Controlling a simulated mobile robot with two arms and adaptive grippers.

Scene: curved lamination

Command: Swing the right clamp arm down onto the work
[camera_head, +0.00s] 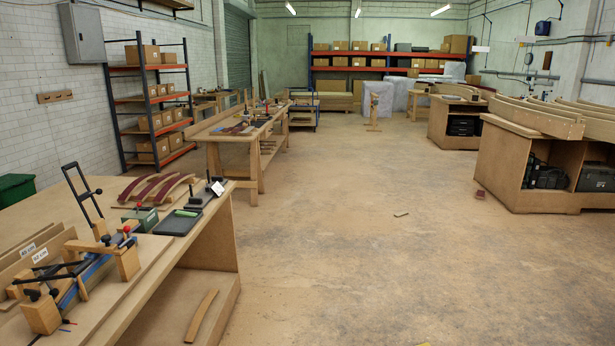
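A bending fixture (42,318) of pale wood sits on the front left bench. A blue strip (95,270) runs along it. One clamp arm (81,192), a black frame with a black knob, stands raised and tilted at the fixture's far end, clear of the strip. A second black clamp arm (48,272) lies low across the near end of the fixture; whether it touches the strip I cannot tell. Neither of my grippers is in view.
On the same bench (165,247) lie dark red curved strips (155,187), a green box (140,219) and a black tray (177,223). The floor (370,255) to the right is mostly open.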

